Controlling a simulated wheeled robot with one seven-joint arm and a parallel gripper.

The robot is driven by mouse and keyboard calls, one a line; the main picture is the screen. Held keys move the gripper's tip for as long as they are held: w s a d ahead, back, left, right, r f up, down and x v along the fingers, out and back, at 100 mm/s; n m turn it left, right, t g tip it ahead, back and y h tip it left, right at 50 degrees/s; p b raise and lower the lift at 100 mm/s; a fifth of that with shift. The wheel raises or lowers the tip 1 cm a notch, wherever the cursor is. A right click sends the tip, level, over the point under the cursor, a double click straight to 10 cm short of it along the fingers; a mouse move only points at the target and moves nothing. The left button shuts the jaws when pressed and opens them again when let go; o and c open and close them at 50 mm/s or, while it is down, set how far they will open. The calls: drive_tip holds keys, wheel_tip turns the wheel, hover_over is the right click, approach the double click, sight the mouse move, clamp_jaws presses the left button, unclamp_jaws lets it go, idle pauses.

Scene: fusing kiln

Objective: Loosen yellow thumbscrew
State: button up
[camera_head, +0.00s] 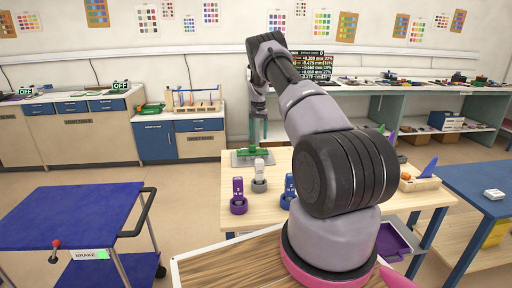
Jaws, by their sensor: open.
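I cannot make out a yellow thumbscrew in the head view; it may be hidden or too small to tell. My gripper (259,133) hangs at the far edge of the wooden table (215,206), its two teal fingers pointing down and apart. It looks empty. Below and around the fingertips is a green fixture (246,152) on a grey plate (240,162); I cannot tell whether they touch. My arm covers the middle and right of the table.
Purple (238,195), grey (259,176) and blue (289,191) upright pieces with round bases stand on the table. A blue cart (70,212) is at left, a blue-topped table (482,185) at right. Floor is open between the cart and the wooden table.

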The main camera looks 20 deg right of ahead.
wheel_tip(320, 180, down, 7)
drive_tip(key=shift+r, duration=0.15)
clamp_jaws()
